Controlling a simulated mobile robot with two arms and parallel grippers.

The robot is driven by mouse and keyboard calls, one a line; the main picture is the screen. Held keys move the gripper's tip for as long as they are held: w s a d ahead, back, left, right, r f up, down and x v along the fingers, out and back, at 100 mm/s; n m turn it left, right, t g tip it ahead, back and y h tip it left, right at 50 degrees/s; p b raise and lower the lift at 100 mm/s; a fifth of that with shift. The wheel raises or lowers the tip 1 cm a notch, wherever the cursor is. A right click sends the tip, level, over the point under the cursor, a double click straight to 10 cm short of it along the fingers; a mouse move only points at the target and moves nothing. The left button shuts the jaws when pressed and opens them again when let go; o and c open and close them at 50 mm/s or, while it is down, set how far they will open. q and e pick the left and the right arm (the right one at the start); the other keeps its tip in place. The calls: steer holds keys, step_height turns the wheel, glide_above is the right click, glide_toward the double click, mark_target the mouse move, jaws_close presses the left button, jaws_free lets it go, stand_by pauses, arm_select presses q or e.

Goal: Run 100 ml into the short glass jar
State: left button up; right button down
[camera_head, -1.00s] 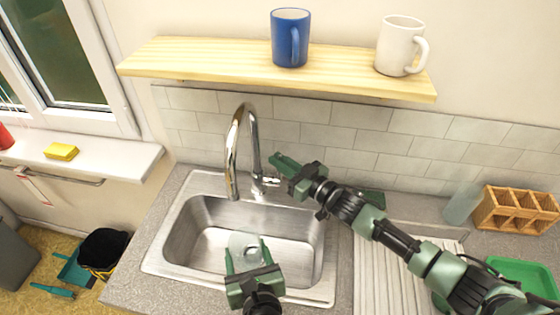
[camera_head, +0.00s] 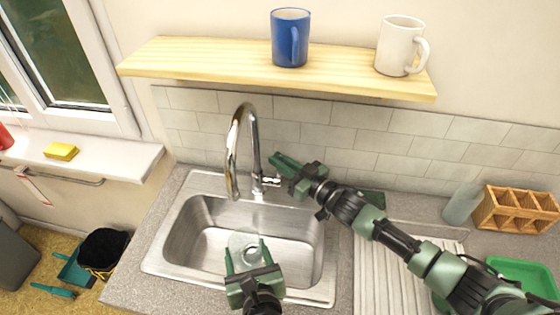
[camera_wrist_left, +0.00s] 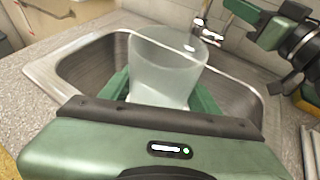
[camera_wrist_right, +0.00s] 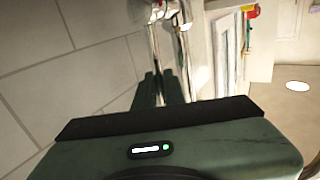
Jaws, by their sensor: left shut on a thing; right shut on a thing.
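The short glass jar (camera_head: 243,244) is clear and shows over the sink basin, nearer than the tap's spout. My left gripper (camera_head: 248,256) is shut on it. In the left wrist view the jar (camera_wrist_left: 165,65) stands about upright with its open rim up; I make out no water level in it. The chrome tap (camera_head: 250,130) arches over the basin, and no stream shows at its spout. My right gripper (camera_head: 284,168) is shut at the tap's lever (camera_head: 270,181); its fingers partly hide the contact. The right wrist view shows its fingers (camera_wrist_right: 160,88) close together.
The steel sink (camera_head: 185,245) lies below both grippers. A ribbed drainer (camera_head: 385,275), a tall clear glass (camera_head: 461,204) and a wooden rack (camera_head: 515,210) are to the right. A wooden shelf (camera_head: 200,62) with a blue mug (camera_head: 288,40) and a white mug (camera_head: 398,48) hangs above.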

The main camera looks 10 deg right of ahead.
steer(key=shift+s+a+f+n+t+y, duration=0.15)
steer(key=shift+s+a+n+t+y, duration=0.15)
steer(key=shift+s+n, duration=0.3)
steer(key=shift+s+a+f+n+t+y, duration=0.1)
steer(key=shift+s+a+n+t+y, duration=0.25)
steer(key=shift+n, duration=0.5)
steer(key=shift+s+f+n+t+y, duration=0.15)
steer(key=shift+s+n+y, duration=0.4)
steer(key=shift+n, duration=0.3)
steer(key=c, duration=1.5)
jaws_free()
steer(key=shift+r, duration=0.15)
step_height(320, 180, up, 10)
